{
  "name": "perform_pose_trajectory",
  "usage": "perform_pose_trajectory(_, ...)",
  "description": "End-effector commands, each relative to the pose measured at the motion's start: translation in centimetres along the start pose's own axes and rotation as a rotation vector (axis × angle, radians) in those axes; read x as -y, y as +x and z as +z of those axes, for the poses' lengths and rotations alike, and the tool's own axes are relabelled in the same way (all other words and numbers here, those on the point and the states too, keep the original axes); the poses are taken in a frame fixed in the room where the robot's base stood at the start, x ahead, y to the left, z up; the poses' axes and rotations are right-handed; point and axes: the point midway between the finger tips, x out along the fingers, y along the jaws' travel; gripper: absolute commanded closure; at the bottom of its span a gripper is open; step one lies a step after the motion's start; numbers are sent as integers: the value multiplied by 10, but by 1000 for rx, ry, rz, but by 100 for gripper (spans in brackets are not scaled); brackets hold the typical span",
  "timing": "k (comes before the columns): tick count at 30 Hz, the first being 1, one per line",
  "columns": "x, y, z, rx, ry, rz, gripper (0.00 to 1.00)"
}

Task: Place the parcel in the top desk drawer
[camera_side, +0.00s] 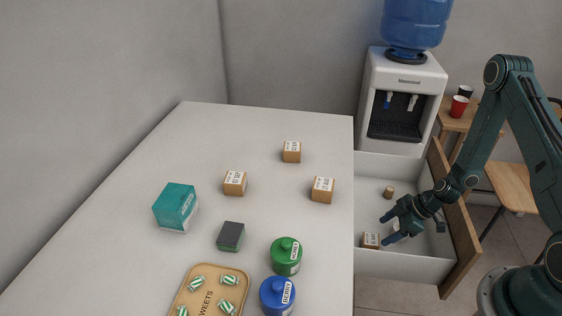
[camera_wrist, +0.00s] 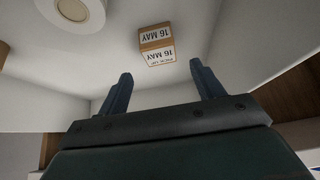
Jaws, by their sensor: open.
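The drawer (camera_side: 405,264) is pulled out at the desk's right side, with a wooden front. Three similar labelled parcels stand on the desk: one at the back (camera_side: 291,152), one at left (camera_side: 235,184) and one at right (camera_side: 322,190).
On the desk are a teal box (camera_side: 176,208), a sponge (camera_side: 231,236), a green jar (camera_side: 286,256), a blue jar (camera_side: 277,296) and a sweets tray (camera_side: 237,273). A water dispenser (camera_side: 405,80) stands behind the drawer.

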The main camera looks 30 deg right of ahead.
Motion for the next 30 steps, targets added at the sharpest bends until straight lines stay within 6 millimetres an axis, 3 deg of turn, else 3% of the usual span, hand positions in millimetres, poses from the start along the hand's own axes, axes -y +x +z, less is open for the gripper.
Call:
perform_pose_trajectory(22,0,-6,-1,1,0,0,33)
perform_pose_trajectory(30,-7,-26,-23,21,-2,-3,33)
